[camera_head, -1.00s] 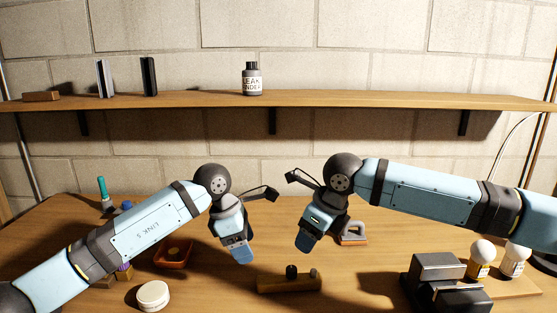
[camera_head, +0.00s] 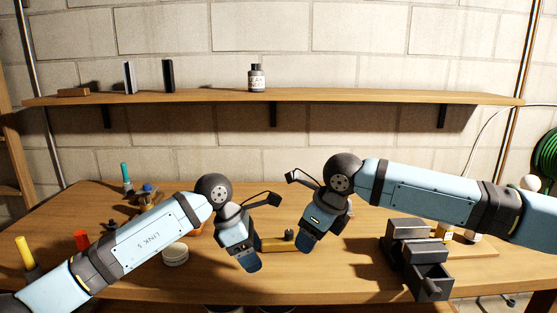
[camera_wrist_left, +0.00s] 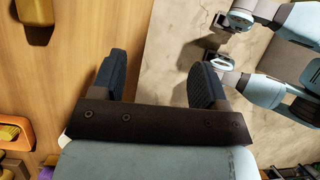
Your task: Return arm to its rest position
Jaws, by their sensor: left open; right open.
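Both of my light-blue arms are held over the wooden workbench (camera_head: 330,282). My left gripper (camera_head: 250,262) hangs pointing down near the middle of the bench. In the left wrist view its two dark fingers (camera_wrist_left: 158,82) are spread apart with nothing between them. My right gripper (camera_head: 306,243) also hangs down, a little to the right of the left one and apart from it. No object shows in the right gripper, which is open, though its fingertips are hard to make out.
A wooden block with a dark knob (camera_head: 275,243) lies between the grippers. A white round lid (camera_head: 175,254) sits left. A shelf (camera_head: 330,98) on the back wall holds a bottle (camera_head: 257,78). The bench's front middle is clear.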

